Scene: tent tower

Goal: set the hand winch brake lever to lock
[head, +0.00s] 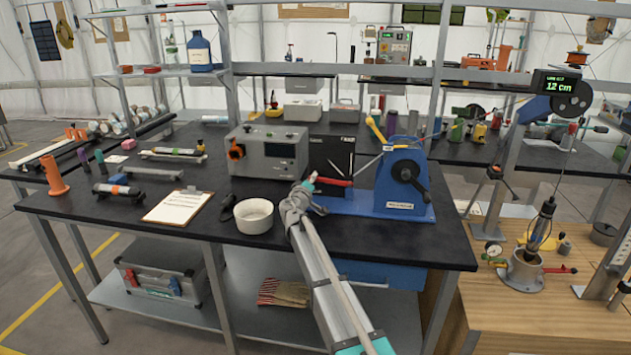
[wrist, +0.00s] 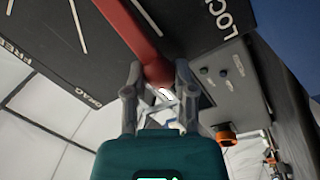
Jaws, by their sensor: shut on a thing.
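The hand winch (head: 403,180) is a blue housing with a black crank, standing on the dark bench. Its red brake lever (head: 336,182) crosses in front of a black panel (head: 331,155); in the wrist view the lever (wrist: 128,25) comes down from the top. My gripper (head: 308,187) is shut on the lever's end, with one finger on each side in the wrist view (wrist: 157,78). That view shows the labels FREE, DRAG and LOCK on the black panel. The lever's gripped end lies between DRAG and LOCK. The lever's pivot is out of the wrist view.
A white bowl (head: 254,215) stands left of my arm, close to it. A clipboard (head: 178,206) lies farther left. A grey box with an orange knob (head: 267,152) stands behind the bowl. A digital display (head: 559,84) reads 12 cm at the right.

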